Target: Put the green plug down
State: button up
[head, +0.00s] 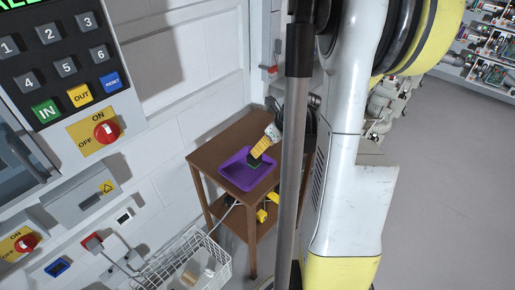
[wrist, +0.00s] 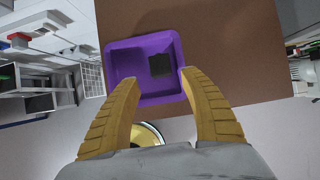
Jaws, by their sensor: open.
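The green plug looks like a small dark green block (head: 254,162) in the head view and a dark square block (wrist: 160,65) in the wrist view. It lies inside the purple tray (head: 236,178), toward the tray's right side in the wrist view (wrist: 114,70). My gripper (head: 257,155) has yellow fingers and reaches down over the tray. In the wrist view its two fingers (wrist: 158,78) are spread apart with nothing between them, and the plug shows just beyond their tips.
The tray stands on a brown wooden table (head: 207,157) beside a white wall. A wire basket (head: 190,265) is at the front left of the table. A control panel with red switches (head: 107,130) is on the left. Open grey floor (head: 450,190) lies to the right.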

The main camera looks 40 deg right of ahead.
jog(key=a+r+n, duration=1.1)
jog(key=a+n, duration=0.5)
jog(key=s+a+r+n, duration=0.2)
jog(key=s+a+n, duration=0.1)
jog(key=a+n, duration=0.4)
jog(key=s+a+r+n+t, duration=0.1)
jog(key=s+a+n, duration=0.3)
jog(key=n, duration=0.8)
jog(key=a+r, duration=0.1)
jog(key=a, duration=0.1)
jog(key=shift+s+a+r+p, duration=0.2)
jog(key=shift+a+p, duration=0.15)
